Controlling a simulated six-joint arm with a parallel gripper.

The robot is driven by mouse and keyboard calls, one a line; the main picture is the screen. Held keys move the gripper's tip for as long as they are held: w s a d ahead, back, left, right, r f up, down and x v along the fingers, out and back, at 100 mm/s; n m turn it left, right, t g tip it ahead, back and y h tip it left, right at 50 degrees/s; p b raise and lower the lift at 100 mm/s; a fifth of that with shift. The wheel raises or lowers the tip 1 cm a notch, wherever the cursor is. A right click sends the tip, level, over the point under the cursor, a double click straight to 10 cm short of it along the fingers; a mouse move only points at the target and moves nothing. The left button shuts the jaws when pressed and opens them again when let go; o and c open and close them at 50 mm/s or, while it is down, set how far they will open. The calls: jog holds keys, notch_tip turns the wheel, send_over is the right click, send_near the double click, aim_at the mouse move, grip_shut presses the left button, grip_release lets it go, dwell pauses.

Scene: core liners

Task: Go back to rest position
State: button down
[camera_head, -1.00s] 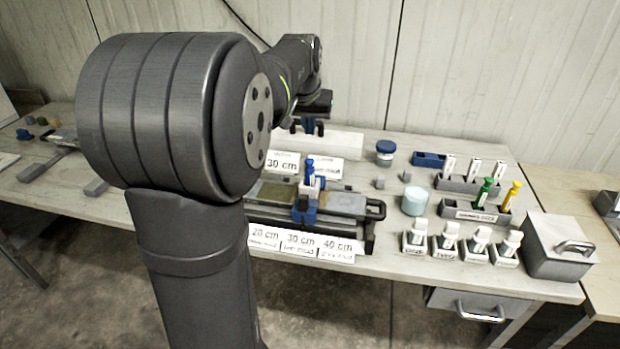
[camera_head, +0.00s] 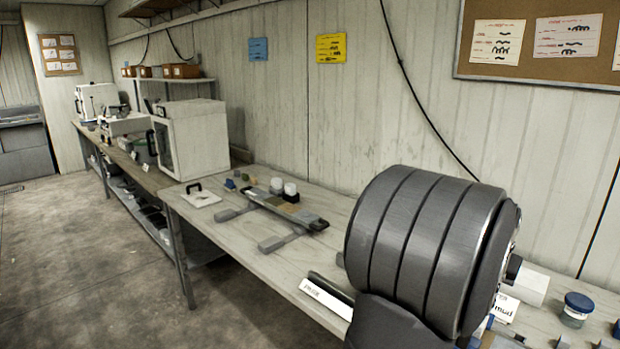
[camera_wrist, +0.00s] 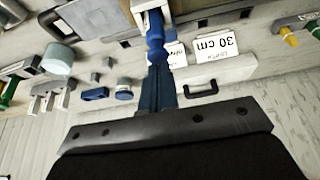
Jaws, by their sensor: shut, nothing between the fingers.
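The fingers are together and hold nothing. A blue-handled tool (camera_wrist: 156,48) in a white block appears just beyond the fingertips, apart from them as far as I can tell. In the head view, my large grey arm joint fills the lower right and hides the gripper and that part of the bench.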

jog(key=shift+r, duration=0.1)
notch_tip(320, 180, up, 9)
jog(key=shift+r, duration=0.15)
dwell(1.2)
jog(key=c, duration=2.2)
grip_release()
